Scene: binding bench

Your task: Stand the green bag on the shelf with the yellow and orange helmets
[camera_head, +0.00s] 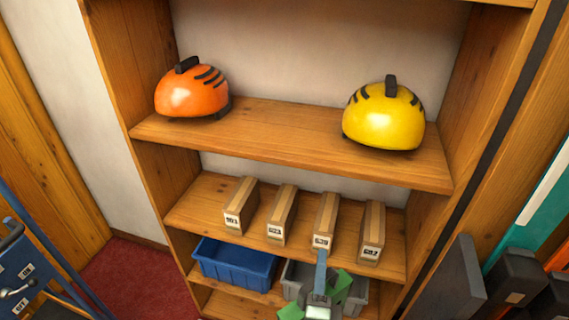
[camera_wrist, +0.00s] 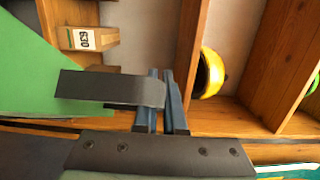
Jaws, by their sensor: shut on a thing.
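My gripper (camera_wrist: 160,76) has its blue fingers shut on the dark grey strap-like handle (camera_wrist: 100,88) of the green bag (camera_wrist: 28,68). The bag fills the left of the wrist view and its lower part is cut off. In the head view the blue fingers (camera_head: 321,272) show low in front of the shelves, with green patches around them; I cannot tell the bag's tilt there. The orange helmet (camera_head: 190,96) sits left and the yellow helmet (camera_head: 385,120) right on the upper shelf (camera_head: 285,133). The yellow helmet also shows in the wrist view (camera_wrist: 212,72).
Several labelled boxes (camera_head: 281,215) stand on the shelf below. A blue bin (camera_head: 236,264) and a grey bin (camera_head: 361,293) are lower down. The upper shelf is free between the helmets. A blue cart (camera_head: 25,270) is at left; dark objects (camera_head: 515,280) are at lower right.

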